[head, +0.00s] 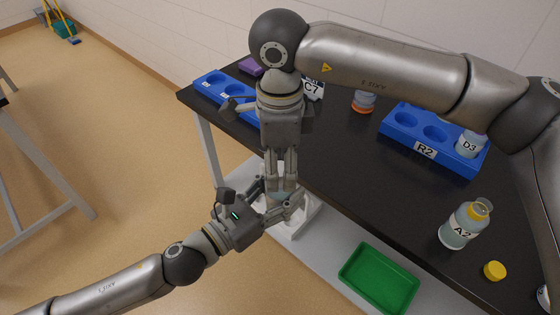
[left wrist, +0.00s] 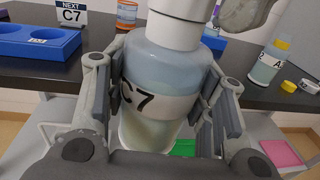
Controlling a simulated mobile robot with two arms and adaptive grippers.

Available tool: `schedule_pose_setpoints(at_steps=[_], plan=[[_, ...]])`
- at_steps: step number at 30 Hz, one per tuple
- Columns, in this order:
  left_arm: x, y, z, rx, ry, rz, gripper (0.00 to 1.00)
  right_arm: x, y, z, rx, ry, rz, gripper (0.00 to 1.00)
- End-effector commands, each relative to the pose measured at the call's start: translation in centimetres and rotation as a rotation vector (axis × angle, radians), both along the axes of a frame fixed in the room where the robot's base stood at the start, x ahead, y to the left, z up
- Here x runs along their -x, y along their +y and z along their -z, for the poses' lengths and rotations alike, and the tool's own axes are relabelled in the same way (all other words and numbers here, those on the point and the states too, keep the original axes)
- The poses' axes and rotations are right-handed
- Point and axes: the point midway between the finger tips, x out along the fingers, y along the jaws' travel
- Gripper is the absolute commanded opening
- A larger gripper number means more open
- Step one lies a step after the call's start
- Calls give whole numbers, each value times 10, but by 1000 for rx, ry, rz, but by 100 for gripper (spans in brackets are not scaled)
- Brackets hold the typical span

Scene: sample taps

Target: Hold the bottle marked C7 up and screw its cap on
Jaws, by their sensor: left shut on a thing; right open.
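The C7 bottle (left wrist: 150,105) is clear with a pale blue-green tint and a white label, and stands nearly upright between my left fingers. My left gripper (head: 279,199) is shut on its body, off the table's front edge. In the head view the bottle (head: 283,194) is mostly hidden by both grippers. A wide white part (left wrist: 176,28) tops it in the left wrist view; I cannot tell whether this is cap or neck. My right gripper (head: 281,172) points down right above the bottle, open, its fingers close to the bottle's top.
A green tray (head: 379,279) lies lower down.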

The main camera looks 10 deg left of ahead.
Motion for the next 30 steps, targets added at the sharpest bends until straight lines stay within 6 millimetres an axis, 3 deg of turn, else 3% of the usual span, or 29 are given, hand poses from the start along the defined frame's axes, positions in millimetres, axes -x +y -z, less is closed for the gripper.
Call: schedule_pose_setpoints(at_steps=[8, 21, 30], plan=[[0, 0, -1, 1, -2, 0, 0, -1, 1, -10, -1, -2, 1, 56], [0, 0, -1, 1, -2, 0, 0, -1, 1, -96, -1, -3, 0, 56], [0, 0, -1, 1, -2, 0, 0, 0, 0, -120, -1, 1, 0, 56]])
